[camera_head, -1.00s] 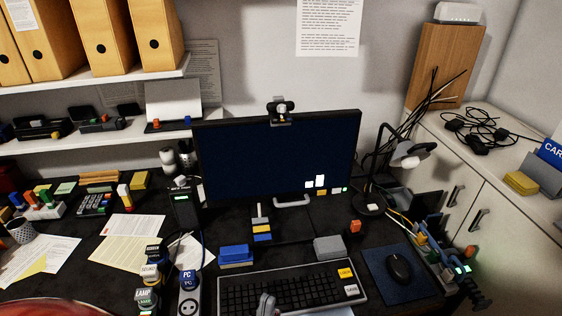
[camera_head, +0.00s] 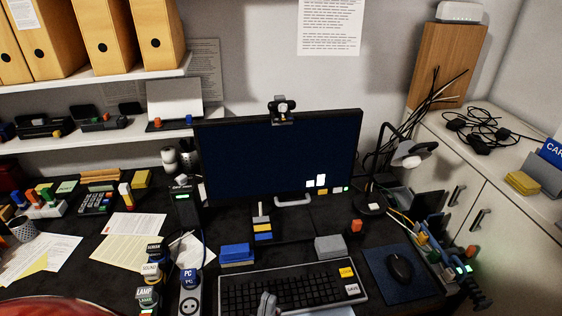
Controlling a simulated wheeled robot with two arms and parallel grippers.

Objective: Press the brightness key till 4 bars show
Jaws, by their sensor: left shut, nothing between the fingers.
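The monitor (camera_head: 270,155) stands at the back of the desk with a dark blue screen. Two white bars (camera_head: 321,180) of different height show at the screen's lower right. Under them, on the lower bezel, sit a small yellow key (camera_head: 323,191) and a pale key (camera_head: 337,190) beside a green light; their labels are too small to read. My left gripper (camera_head: 268,302) shows as a grey tip at the bottom edge, shut and empty, over the keyboard (camera_head: 290,289) and well in front of the monitor. My right gripper is not in view.
A blue block (camera_head: 237,253) and a grey block (camera_head: 329,246) stand behind the keyboard. A desk lamp (camera_head: 371,200) is right of the monitor. A mouse (camera_head: 400,267) lies on a blue mat. Labelled plugs (camera_head: 188,278) stand at left.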

